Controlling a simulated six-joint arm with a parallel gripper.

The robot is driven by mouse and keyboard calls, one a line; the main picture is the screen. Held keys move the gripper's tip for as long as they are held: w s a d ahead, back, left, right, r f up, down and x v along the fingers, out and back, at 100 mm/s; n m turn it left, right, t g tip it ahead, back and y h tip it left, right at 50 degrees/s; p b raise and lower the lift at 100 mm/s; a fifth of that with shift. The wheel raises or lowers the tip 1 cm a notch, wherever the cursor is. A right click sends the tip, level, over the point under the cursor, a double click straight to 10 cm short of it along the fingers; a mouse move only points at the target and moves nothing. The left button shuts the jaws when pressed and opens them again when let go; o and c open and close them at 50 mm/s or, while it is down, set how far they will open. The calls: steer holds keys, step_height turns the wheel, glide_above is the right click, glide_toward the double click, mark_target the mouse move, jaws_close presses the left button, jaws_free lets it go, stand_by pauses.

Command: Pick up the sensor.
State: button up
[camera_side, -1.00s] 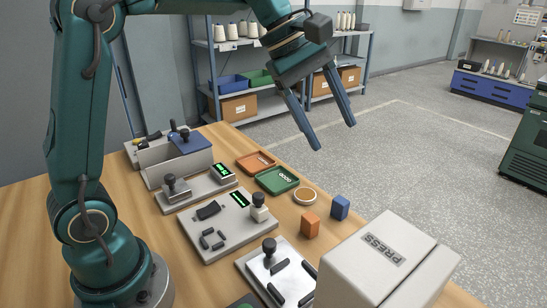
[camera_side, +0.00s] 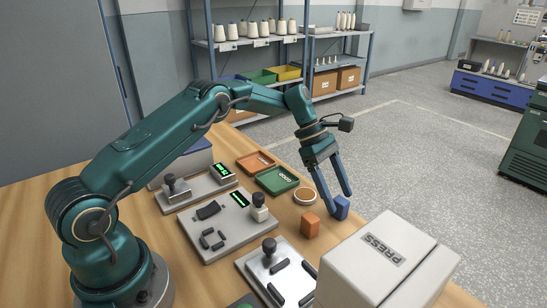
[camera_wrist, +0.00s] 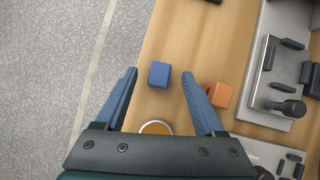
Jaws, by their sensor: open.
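Nothing in view is labelled as the sensor; I cannot tell for certain which item it is. A small blue block (camera_side: 341,208) stands near the table edge. An orange block (camera_side: 309,225) stands beside it, nearer the side camera. My gripper (camera_side: 337,201) is open and points down over the blue block. In the wrist view, the blue block (camera_wrist: 159,74) shows between the open fingertips (camera_wrist: 160,73), with gaps on both sides. I cannot tell the exact height of the fingertips.
A round dish (camera_side: 304,196) sits behind the blocks. An orange tray (camera_side: 256,163) and a green tray (camera_side: 277,180) lie further back. A white PRESS box (camera_side: 370,290) stands close in front. Grey fixtures (camera_side: 222,238) line the left. Open floor lies beyond the edge.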

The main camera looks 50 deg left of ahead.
steer(key=shift+x, duration=1.25)
jaws_close()
steer(key=shift+r, duration=0.15)
